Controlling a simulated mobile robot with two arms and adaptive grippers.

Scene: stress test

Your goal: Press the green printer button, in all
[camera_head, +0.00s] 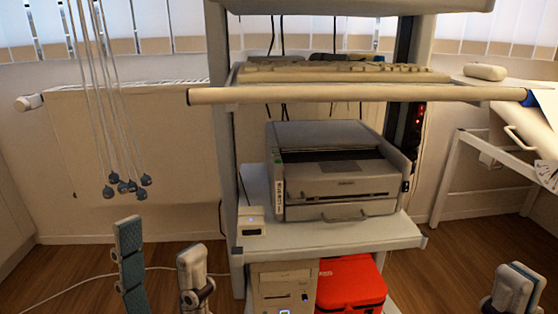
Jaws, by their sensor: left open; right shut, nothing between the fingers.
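A grey printer (345,185) stands on the middle shelf of a white rack. A narrow control strip (280,192) runs down the left edge of its front, with a small green spot (278,157) at the top that looks like the green button. My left gripper (160,240) is open and empty at the lower left, its two fingers wide apart, left of the rack and apart from the printer. My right gripper (519,274) is shut with nothing in it at the lower right edge, well away from the printer. Nothing covers the printer's front.
A small white device (251,222) sits on the shelf (330,238) left of the printer. A keyboard (340,72) lies on a tray with a long front bar (350,94) above. Below are a computer tower (283,285) and a red case (350,284). Cords (105,90) hang at left.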

